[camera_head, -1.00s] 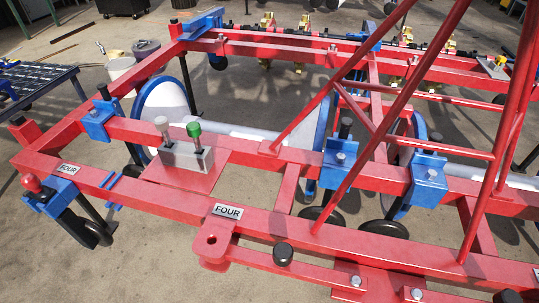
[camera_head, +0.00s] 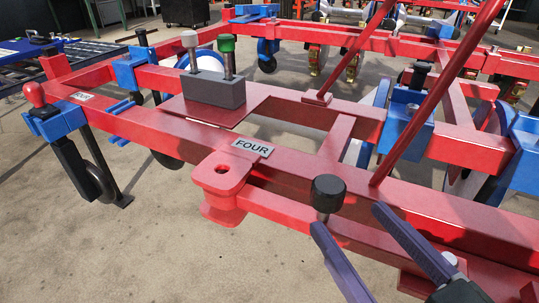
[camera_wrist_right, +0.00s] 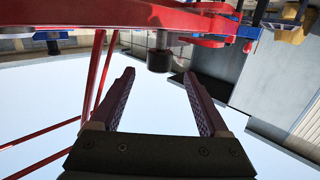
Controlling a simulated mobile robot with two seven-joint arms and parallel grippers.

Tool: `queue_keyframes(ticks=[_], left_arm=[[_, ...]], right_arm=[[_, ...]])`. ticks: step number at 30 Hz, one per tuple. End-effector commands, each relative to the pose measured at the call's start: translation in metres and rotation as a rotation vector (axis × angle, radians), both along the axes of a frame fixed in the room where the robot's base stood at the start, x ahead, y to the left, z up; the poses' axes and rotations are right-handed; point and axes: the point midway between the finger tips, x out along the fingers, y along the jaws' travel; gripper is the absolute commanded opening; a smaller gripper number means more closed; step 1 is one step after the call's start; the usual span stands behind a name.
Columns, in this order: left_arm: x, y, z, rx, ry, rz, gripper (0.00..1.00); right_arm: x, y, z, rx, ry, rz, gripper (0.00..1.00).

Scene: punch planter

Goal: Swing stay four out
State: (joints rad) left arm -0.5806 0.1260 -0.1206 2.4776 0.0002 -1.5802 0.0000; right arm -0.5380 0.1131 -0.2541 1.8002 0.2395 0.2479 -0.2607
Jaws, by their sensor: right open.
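The stay, a red bar (camera_head: 277,205), lies along the near side of the red planter frame, below a "FOUR" plate (camera_head: 253,147). A black round knob (camera_head: 328,189) stands up from the bar; it also shows in the right wrist view (camera_wrist_right: 160,59). The red lug (camera_head: 223,180) with a hole is at the bar's left. My right gripper (camera_head: 349,219) is open and empty. In the right wrist view its fingertips (camera_wrist_right: 159,75) lie either side of the knob's line, with the knob just beyond them; no contact shows. My left gripper is not in view.
The red frame beam (camera_head: 300,168) runs just behind the stay, and a slanted red brace (camera_head: 425,95) rises at the right. A grey block (camera_head: 213,88) with a green and a pale handle sits on the frame. The concrete floor (camera_head: 180,255) in front is clear.

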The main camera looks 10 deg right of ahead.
Motion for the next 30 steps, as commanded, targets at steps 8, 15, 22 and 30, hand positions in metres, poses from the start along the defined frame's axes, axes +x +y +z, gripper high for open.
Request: queue_keyframes(ticks=[8,15,22,30], left_arm=[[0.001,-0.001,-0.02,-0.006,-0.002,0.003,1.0],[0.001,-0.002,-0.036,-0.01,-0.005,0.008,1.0],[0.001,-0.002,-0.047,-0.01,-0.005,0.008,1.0],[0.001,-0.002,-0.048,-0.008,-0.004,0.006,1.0]], right_arm=[[0.011,-0.002,-0.008,0.015,-0.084,-0.03,0.78],[0.056,0.007,-0.009,0.016,-0.083,-0.029,0.78],[0.088,0.013,-0.008,0.015,-0.081,-0.029,0.78],[0.096,0.014,-0.006,0.014,-0.078,-0.028,0.78]])
